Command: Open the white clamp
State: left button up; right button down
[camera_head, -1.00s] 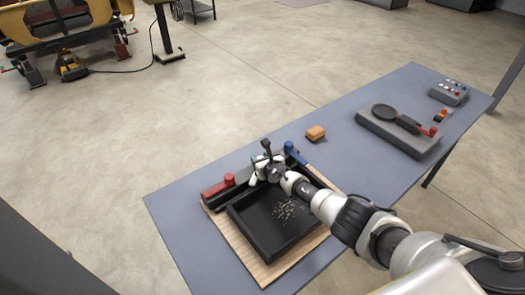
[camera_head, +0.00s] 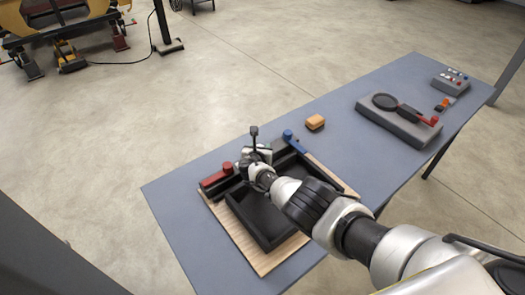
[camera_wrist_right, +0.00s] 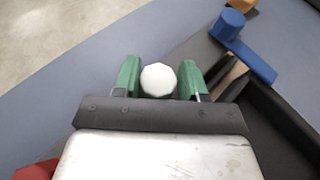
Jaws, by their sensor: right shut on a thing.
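The white clamp's round white end (camera_wrist_right: 158,80) shows in the right wrist view, between the two green fingertips of my right gripper (camera_wrist_right: 160,82). The gripper is shut on it. In the head view my right gripper (camera_head: 254,156) is at the back edge of the black tray, between the red clamp (camera_head: 216,178) and the blue clamp (camera_head: 294,141). The gripper and wrist hide most of the white clamp there. The blue clamp also shows in the right wrist view (camera_wrist_right: 240,45), to the right of the fingers. My left gripper is out of view.
The black tray (camera_head: 247,219) lies on a brown board (camera_head: 238,247) on the blue-grey table (camera_head: 185,200). An orange block (camera_head: 315,122) sits behind it. A grey block with a dark round-headed tool (camera_head: 398,123) and a button box (camera_head: 450,82) stand at the right. The table's left end is clear.

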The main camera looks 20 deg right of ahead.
jog(key=shift+a+f, duration=0.15)
jog(key=shift+a, duration=0.05)
jog(key=c, duration=0.9)
grip_release()
jog(key=shift+o, duration=1)
jog(key=shift+w, duration=0.1)
